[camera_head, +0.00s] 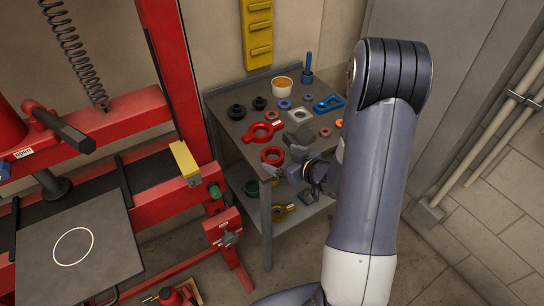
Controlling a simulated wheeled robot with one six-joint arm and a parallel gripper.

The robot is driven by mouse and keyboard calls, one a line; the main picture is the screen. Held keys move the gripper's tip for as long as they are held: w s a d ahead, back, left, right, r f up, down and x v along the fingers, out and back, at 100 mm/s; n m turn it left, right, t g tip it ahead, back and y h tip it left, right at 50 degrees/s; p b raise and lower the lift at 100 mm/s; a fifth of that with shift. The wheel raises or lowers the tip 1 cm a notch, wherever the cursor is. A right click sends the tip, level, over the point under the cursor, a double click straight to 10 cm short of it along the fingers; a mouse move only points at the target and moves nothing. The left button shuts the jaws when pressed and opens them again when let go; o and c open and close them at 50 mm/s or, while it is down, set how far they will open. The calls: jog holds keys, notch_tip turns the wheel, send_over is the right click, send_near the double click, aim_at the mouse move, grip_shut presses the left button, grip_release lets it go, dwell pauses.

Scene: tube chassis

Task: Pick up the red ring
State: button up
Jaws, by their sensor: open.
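A thick red ring (264,158) lies flat near the front edge of the grey table (228,133). My gripper (287,164) is just to the right of this ring, over the table's front edge. It is open and appears empty; it is small in the view, and whether a finger touches the ring cannot be told. A red part with a round hole and side lugs (249,136) lies just behind the ring. Smaller red rings lie at the back (273,115) and right (325,132) of the tabletop.
A red press frame (185,90) stands left. My arm hides the table's right side.

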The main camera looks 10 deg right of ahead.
aim_at(268, 152)
jog(key=shift+f+p+x, duration=0.2)
jog(key=shift+p+x, duration=0.1)
jog(key=shift+x, duration=1.1)
jog(key=shift+f+p+x, duration=0.2)
jog(key=shift+p+x, duration=0.05)
jog(key=shift+x, duration=1.15)
jog(key=shift+s+d, duration=0.1)
jog(key=shift+d, duration=0.1)
jog(key=c, duration=1.2)
jog(key=shift+o, duration=0.2)
jog(key=shift+r, duration=0.1)
